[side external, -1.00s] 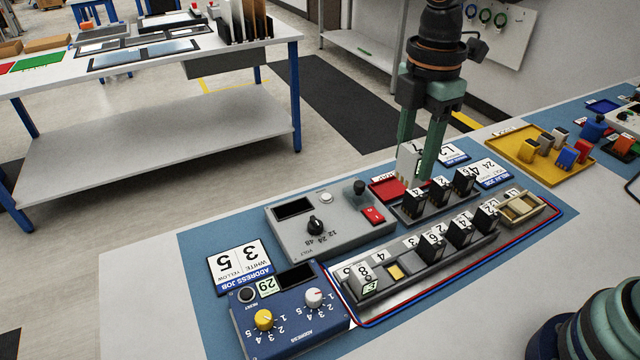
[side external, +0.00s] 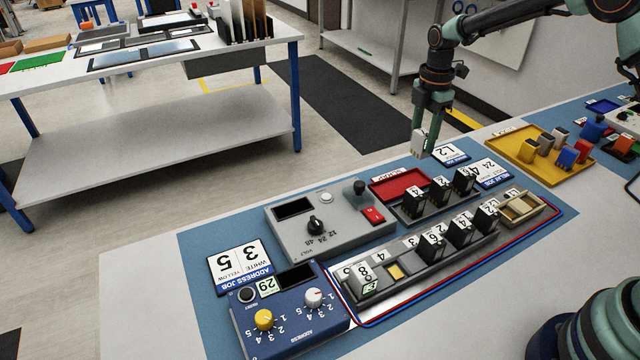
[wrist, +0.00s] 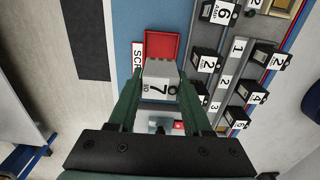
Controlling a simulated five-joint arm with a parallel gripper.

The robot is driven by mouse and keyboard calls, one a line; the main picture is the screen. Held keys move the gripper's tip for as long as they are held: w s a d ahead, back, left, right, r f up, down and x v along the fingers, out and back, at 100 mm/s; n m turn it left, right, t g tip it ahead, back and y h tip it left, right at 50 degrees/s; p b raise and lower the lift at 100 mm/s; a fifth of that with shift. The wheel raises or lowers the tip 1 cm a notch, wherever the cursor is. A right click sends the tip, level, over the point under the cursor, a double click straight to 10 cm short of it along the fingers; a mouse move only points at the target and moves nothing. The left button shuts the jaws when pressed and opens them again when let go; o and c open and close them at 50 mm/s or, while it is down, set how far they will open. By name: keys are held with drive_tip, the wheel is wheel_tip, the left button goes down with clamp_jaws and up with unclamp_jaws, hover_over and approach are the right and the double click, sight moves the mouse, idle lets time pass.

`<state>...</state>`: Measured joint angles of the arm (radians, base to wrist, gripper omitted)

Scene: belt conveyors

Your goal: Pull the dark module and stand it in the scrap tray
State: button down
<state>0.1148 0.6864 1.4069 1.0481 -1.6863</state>
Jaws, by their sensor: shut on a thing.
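My gripper (side external: 424,138) is shut on a pale grey module (side external: 419,144) and holds it in the air behind the trays. In the wrist view the module (wrist: 160,82) has a white label with a 7 and sits between my two green fingers. The red scrap tray (side external: 398,186) looks empty. It also shows in the wrist view (wrist: 163,46), just beyond the held module. A metal rail (side external: 410,282) holds a grey module (side external: 361,281) numbered 8 and several black modules. I cannot tell whether any lamp on the held module is lit.
A dark rack (side external: 430,212) with black numbered modules stands directly in front of the scrap tray. A grey voltage box (side external: 300,232) is left of the tray. A yellow tray (side external: 520,150) with coloured blocks lies to the right. A blue address box (side external: 290,318) stands at the front.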

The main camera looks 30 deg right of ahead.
drive_tip(key=shift+f, duration=3.6)
drive_tip(key=shift+f, duration=0.4)
unclamp_jaws()
drive_tip(key=shift+r, duration=3.75)
